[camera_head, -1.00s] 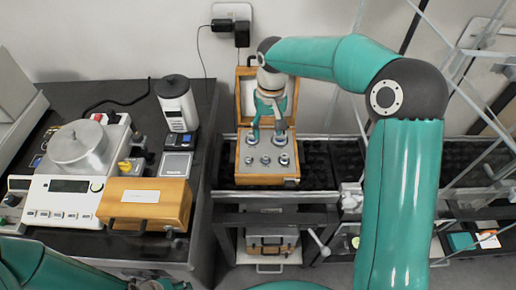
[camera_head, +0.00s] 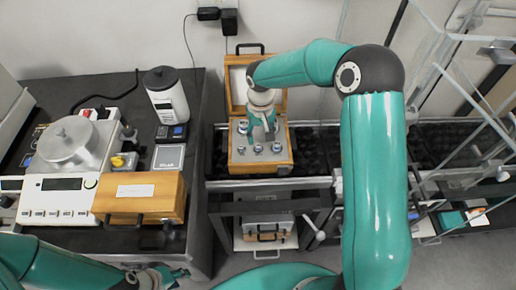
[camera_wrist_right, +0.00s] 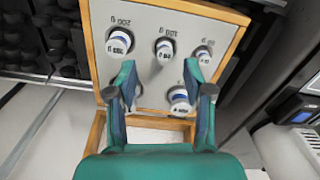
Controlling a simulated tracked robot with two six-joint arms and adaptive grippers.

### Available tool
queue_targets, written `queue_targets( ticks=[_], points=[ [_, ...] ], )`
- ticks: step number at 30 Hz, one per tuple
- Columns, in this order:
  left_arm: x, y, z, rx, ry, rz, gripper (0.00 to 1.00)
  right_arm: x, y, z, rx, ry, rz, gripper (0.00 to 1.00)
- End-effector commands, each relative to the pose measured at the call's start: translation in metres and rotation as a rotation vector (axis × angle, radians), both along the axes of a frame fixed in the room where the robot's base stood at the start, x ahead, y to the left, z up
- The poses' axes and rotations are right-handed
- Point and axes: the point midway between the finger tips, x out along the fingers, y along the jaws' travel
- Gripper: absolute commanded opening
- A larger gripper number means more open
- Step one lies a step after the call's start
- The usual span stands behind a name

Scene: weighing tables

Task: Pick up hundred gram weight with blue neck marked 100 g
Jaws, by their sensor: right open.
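The wooden weight box (camera_head: 262,169) stands open with several metal weights in its grey panel. In the right wrist view, the panel (camera_wrist_right: 146,22) shows upside-down labels. The middle weight of the far row (camera_wrist_right: 164,50), with a blue band, appears to be the one marked 100 g, though its label is hard to read. It also shows in the head view (camera_head: 257,148). My right gripper (camera_head: 262,130) is open and empty above the panel. Its fingers (camera_wrist_right: 162,88) are spread short of that weight, near the two-weight row. My left gripper (camera_head: 165,277) is at the bottom edge, its jaws unclear.
The 200 g weight (camera_wrist_right: 118,42) and a smaller weight (camera_wrist_right: 203,55) flank the middle one. Another weight (camera_wrist_right: 180,100) is close to one finger. The raised lid (camera_head: 238,88) stands behind. A balance (camera_head: 60,184) and a closed wooden box (camera_head: 140,197) are on the left table.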

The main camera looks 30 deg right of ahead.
Motion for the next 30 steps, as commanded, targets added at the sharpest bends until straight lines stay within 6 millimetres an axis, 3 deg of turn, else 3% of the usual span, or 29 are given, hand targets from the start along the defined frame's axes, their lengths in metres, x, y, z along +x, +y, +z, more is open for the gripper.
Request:
queue_targets(
  ticks=[9,19,28,30],
  points=[
    [0.0,0.0,0.013,0.0,0.0,0.0,0.37,0.003,0.006,-0.041,0.0,0.003,0.001,0.51],
    [0.0,0.0,0.013,0.0,0.0,0.0,0.37,0.003,0.006,-0.047,0.0,0.001,0.0,0.5],
    [0.0,0.0,0.013,0.0,0.0,0.0,0.37,0.003,0.005,-0.047,0.0,0.001,0.0,0.0],
    [0.0,0.0,0.013,0.0,0.0,0.0,0.37,0.003,0.005,-0.047,0.0,0.001,0.0,0.0]
  ],
)
